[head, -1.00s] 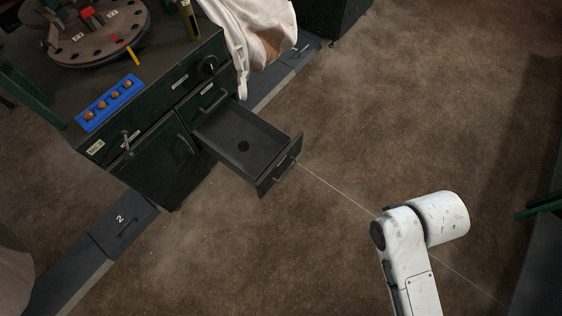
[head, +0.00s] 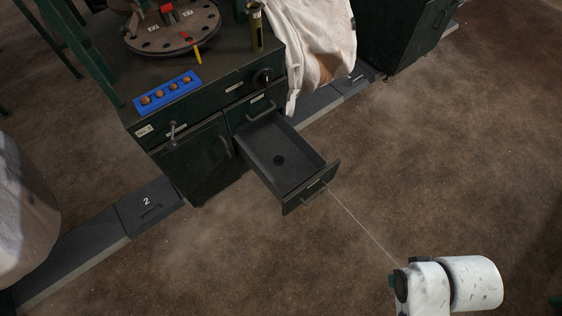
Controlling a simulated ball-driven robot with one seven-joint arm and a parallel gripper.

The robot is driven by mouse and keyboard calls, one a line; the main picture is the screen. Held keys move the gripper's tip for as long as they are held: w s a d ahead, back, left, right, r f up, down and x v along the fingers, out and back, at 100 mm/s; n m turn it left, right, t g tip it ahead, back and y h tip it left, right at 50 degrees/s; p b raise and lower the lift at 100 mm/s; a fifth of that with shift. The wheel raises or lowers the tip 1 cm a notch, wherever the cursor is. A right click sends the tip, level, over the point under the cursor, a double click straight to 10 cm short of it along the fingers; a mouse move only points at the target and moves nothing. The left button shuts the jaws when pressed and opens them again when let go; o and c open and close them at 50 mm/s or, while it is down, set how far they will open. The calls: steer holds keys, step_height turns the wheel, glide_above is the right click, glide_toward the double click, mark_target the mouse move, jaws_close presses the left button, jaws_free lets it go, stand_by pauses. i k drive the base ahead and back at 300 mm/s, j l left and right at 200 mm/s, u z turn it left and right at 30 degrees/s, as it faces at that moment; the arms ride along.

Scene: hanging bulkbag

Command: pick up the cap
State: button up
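The drawer is pulled out of the dark green cabinet (head: 200,160). My gripper is not in view. Only a white part of my arm (head: 470,284) shows at the lower right, well apart from the drawer.
On the cabinet top are a blue tray (head: 167,91) with several brown round pieces and a round plate (head: 172,35) with holes. A white bulk bag (head: 315,40) hangs behind the drawer. Grey floor channels (head: 75,246) run along the cabinet. The brown floor at right is clear.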

mark_target(279, 160)
steer(key=i+l, duration=0.1)
steer(key=i, duration=0.6)
steer(key=i+l, duration=0.1)
steer(key=i, duration=0.6)
steer(key=j+u, duration=0.05)
